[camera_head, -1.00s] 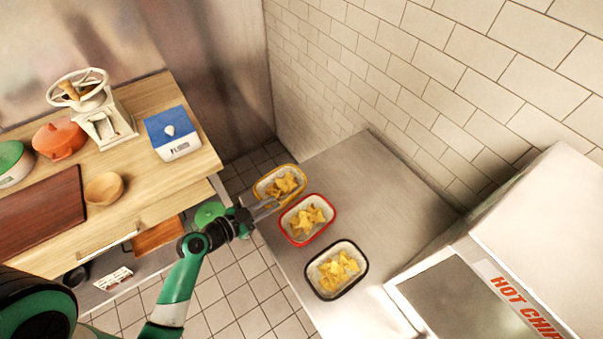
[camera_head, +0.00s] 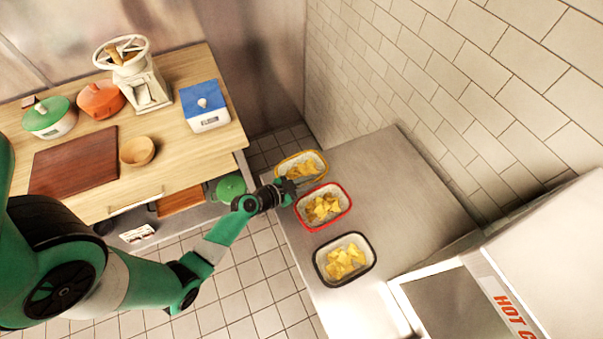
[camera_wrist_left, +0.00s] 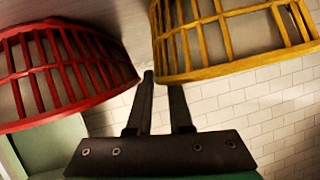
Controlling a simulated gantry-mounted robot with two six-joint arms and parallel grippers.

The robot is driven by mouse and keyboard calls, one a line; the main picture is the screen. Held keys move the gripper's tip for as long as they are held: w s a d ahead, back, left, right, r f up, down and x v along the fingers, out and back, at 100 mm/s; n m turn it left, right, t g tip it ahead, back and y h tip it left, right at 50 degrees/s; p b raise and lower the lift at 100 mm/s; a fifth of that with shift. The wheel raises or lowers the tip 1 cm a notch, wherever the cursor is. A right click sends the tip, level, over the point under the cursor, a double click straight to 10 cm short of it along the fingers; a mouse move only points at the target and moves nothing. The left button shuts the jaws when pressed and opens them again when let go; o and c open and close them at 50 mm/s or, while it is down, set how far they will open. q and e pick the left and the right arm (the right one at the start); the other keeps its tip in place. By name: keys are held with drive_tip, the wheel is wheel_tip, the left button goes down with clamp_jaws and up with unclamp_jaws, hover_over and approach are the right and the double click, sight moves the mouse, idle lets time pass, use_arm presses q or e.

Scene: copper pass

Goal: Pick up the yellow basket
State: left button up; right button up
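The yellow basket (camera_head: 322,160) is the farthest of three chip baskets on the steel counter. My left gripper (camera_head: 306,182) is at its near side, between it and the red basket (camera_head: 349,196). In the left wrist view the yellow basket (camera_wrist_left: 205,72) fills the upper right, and the red basket (camera_wrist_left: 75,108) is at the left. The two dark fingers (camera_wrist_left: 160,85) are apart. The right finger's tip is hidden by the yellow rim, while the left finger's tip shows beside it. I cannot tell whether they touch the basket. My right gripper is not in view.
A black-rimmed basket (camera_head: 318,270) of chips stands nearer on the steel counter (camera_head: 400,195). A hot chips machine (camera_head: 530,250) is at the right. A wooden table (camera_head: 185,160) with a blue scale (camera_head: 205,108) is at the left. A tiled wall is behind.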

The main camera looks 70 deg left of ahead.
sight(318, 179)
use_arm(q)
drive_tip(key=x, duration=0.3)
drive_tip(key=shift+w, duration=0.2)
clamp_jaws()
idle(1.2)
